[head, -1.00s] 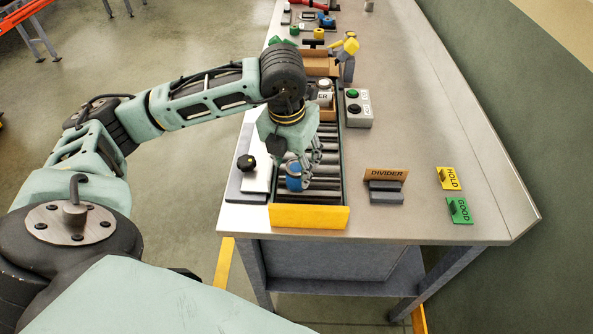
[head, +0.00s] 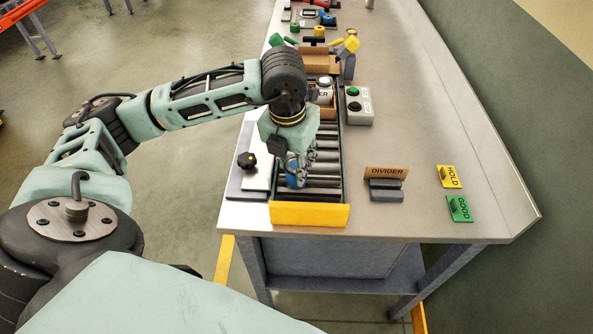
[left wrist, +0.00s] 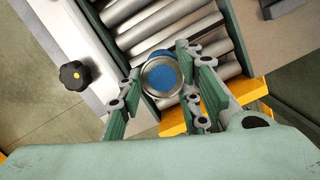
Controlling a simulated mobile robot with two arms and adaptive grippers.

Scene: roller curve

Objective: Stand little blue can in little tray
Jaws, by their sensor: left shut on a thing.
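The little blue can (head: 293,181) stands on the near end of the roller conveyor, behind the yellow end plate. In the left wrist view its round top (left wrist: 160,75), blue in the middle with a pale metal rim, faces the camera. My left gripper (head: 299,175) reaches down from above and is shut on the can, with a finger on either side in the left wrist view (left wrist: 158,88). Fingers hide part of the can in the head view. I cannot tell for sure which thing is the little tray. My right gripper is not in view.
A yellow end plate (head: 309,215) closes the conveyor. A black knob (head: 247,161) stands left of it. To the right are a button box (head: 359,106), a DIVIDER sign (head: 386,172), and HOLD (head: 449,177) and GOOD (head: 459,209) cards. A cardboard box (head: 320,62) lies further back.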

